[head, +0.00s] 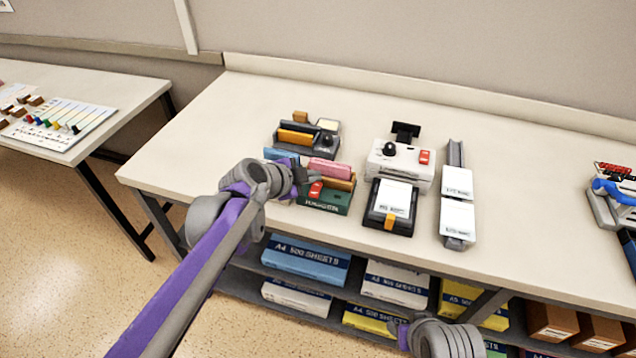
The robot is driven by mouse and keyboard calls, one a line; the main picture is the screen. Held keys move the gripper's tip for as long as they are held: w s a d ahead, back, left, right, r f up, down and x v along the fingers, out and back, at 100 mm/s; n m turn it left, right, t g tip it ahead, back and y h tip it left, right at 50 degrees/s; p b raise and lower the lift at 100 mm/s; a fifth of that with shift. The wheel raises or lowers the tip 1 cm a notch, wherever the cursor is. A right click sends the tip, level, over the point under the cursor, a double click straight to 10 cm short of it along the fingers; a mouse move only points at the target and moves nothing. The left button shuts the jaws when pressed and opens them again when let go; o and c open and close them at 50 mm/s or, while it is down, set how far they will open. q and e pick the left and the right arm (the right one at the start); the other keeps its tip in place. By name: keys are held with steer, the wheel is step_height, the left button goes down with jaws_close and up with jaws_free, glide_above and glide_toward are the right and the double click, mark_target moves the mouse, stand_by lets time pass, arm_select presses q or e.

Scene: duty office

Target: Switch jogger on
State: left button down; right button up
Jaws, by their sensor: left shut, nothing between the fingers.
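The jogger (325,200) is a dark green box on the long table in the head view, with lettering on its front. A red switch (316,188) sits on its front left. A pink block and an orange-brown block stand in its top. My left gripper (308,177) is shut and empty. It reaches in from the left and overlaps the jogger's left end, close to the red switch. I cannot tell whether it touches the switch, or whether the switch is on or off. My right arm shows only in part at the bottom edge; its fingers do not show.
A dark organiser (308,137) stands behind the jogger. A white machine (400,165) with a black knob and red switch stands right of it, behind a black tray (391,203). A grey rail (456,150) holds white cards. Paper packs (305,260) fill the shelf below.

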arm_select(q)
steer(key=shift+f, duration=0.4)
